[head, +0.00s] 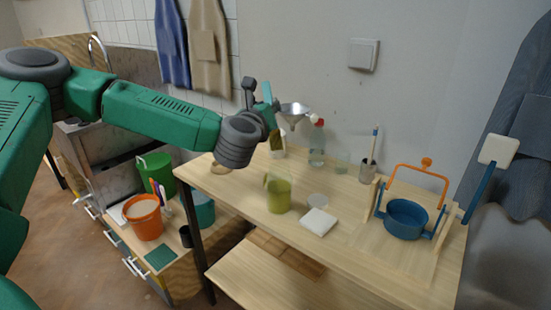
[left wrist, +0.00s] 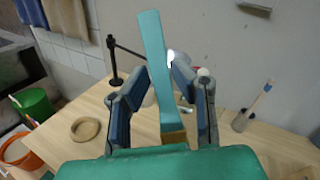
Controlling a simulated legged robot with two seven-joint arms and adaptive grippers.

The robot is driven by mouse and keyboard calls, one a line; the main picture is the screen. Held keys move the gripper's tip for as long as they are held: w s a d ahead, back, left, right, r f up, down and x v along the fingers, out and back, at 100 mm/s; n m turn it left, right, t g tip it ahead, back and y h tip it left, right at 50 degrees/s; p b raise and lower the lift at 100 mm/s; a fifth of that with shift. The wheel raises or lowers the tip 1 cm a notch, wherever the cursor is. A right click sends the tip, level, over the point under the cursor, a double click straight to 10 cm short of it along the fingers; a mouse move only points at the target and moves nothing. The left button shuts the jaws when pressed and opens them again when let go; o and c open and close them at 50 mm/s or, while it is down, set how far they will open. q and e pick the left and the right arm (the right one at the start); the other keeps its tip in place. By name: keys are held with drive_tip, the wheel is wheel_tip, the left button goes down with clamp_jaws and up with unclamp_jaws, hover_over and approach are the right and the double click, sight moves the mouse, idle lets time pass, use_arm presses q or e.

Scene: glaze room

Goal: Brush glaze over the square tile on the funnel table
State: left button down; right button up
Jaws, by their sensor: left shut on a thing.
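My left gripper (head: 268,120) is shut on a brush and holds it above the funnel table (head: 240,195). The brush's teal handle (left wrist: 152,60) points up between the fingers in the left wrist view, and its brown bristles (left wrist: 174,137) show low down. In the head view the bristles (head: 275,141) look olive and hang above a clear jar of green glaze (head: 279,196), apart from it. The white square tile (head: 319,222) lies flat on the table, right of the jar. A metal funnel (head: 294,109) is behind the gripper. My right gripper is not in view.
A bottle (head: 317,148) and a cup with a brush (head: 367,172) stand at the back. A blue pot (head: 406,217) with an orange handle is at the right. Left, a lower bench holds an orange bucket (head: 143,219).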

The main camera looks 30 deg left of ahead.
sight(267, 91)
use_arm(q)
drive_tip(key=shift+r+p, duration=0.65)
drive_tip(key=shift+r, duration=1.4)
drive_tip(key=shift+f, duration=0.15)
